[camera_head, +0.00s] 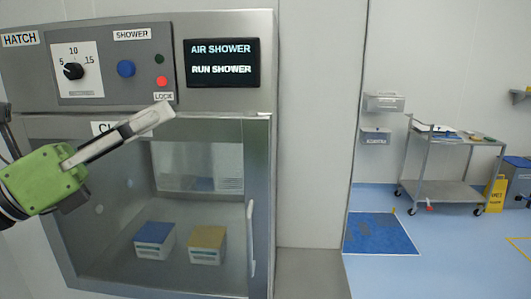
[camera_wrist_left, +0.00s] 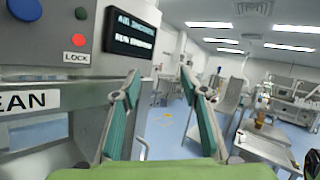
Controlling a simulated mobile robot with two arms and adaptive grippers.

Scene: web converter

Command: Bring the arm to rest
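My left gripper (camera_head: 160,115) comes in from the left in the head view, in front of the pass-through hatch (camera_head: 225,100). Its green body is at the left and its fingers point up and right, across the top of the hatch window. In the left wrist view, the two fingers of the gripper (camera_wrist_left: 160,82) stand apart with nothing between them, so it is open and empty. The fingers overlap the hatch front in the picture; I cannot tell how close they are. My right gripper is not in view.
The hatch has a dial (camera_head: 74,71), a blue button (camera_head: 126,68), a lit red lamp (camera_head: 162,81) and a screen (camera_head: 222,63) reading "RUN SHOWER". Two boxes (camera_head: 154,240) (camera_head: 207,244) sit behind its glass. A cart (camera_head: 440,190) stands right, with open floor before it.

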